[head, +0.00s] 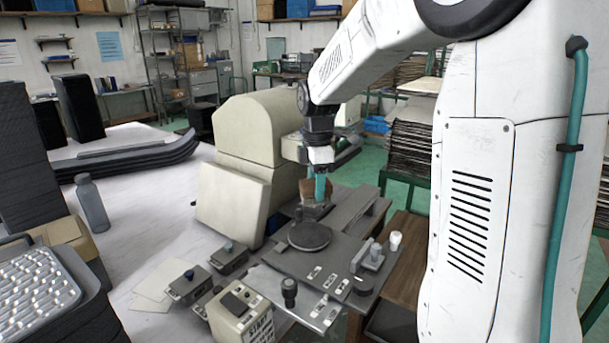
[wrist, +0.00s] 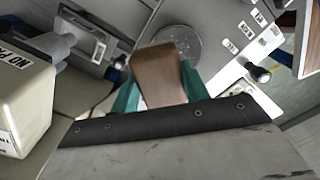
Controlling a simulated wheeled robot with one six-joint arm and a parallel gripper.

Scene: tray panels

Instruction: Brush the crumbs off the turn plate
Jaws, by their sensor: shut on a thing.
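The turn plate (head: 309,236) is a dark round disc on the grey machine bed in the head view. In the wrist view the turn plate (wrist: 191,46) is partly hidden behind the brush. Small pale specks seem to show on it, too small to tell clearly. My gripper (head: 320,187) has teal fingers and is above and behind the plate in the head view. It is shut on a brown brush (head: 314,200). In the wrist view the brown brush (wrist: 160,76) sits between the teal fingers of my gripper (wrist: 158,88); its far end is hidden.
A cream machine housing (head: 255,130) stands close behind and left of my gripper. A black knob (head: 289,288), labelled switches and a white-topped lever (head: 395,240) stand around the plate. A cream box with lettering (head: 240,312) is at the front.

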